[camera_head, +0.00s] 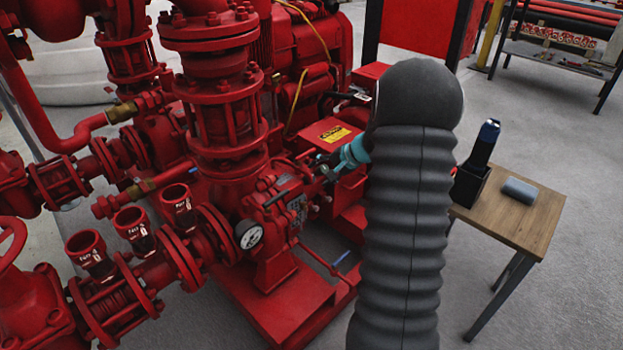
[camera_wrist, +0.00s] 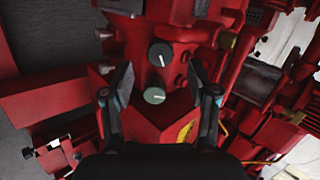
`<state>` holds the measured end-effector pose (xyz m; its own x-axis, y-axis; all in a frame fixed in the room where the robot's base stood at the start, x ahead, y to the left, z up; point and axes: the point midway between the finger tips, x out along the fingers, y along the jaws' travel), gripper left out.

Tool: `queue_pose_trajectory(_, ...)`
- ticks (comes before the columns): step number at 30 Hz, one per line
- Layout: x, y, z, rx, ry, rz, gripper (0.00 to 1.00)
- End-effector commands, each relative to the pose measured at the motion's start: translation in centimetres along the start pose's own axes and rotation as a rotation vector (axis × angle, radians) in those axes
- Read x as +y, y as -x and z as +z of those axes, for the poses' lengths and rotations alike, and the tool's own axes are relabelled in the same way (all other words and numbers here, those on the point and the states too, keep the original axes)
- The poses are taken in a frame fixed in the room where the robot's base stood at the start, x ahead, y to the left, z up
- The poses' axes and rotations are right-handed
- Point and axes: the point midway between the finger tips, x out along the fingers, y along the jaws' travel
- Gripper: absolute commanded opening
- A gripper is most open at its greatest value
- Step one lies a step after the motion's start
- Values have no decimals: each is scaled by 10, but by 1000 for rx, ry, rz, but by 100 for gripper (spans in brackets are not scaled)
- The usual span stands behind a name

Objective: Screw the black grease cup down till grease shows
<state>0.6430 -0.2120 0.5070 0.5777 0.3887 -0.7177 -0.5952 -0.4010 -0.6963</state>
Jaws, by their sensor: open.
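The black grease cup (camera_wrist: 160,54) shows in the wrist view as a round dark cap with a pale line on it, on the red pump housing. A similar grey-green cap (camera_wrist: 154,96) sits just below it, nearer to me. My gripper (camera_wrist: 160,67) is open and empty, with one finger on each side of the caps and visible space to both. I cannot tell its height above them. In the head view my gripper (camera_head: 325,169) is beside the red pump housing, and I cannot make out the black cup there. No grease is visible around the black cup.
Red pipes, flanges and a pressure gauge (camera_head: 249,235) crowd the left in the head view. A yellow-labelled red cover (camera_head: 329,132) lies just behind the gripper. A wooden table (camera_head: 525,222) with a black holder and a grey block stands right.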

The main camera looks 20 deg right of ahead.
Motion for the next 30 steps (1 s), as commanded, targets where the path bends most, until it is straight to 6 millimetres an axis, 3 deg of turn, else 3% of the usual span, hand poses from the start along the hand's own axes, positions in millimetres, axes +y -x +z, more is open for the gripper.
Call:
queue_pose_trajectory(3,0,-22,1,-3,-1,1,59)
queue_pose_trajectory(9,0,-45,0,-1,0,0,59)
queue_pose_trajectory(22,0,-54,0,0,0,0,59)
queue_pose_trajectory(29,0,-53,0,0,0,0,4)
queue_pose_trajectory(30,0,-53,0,0,0,0,0)
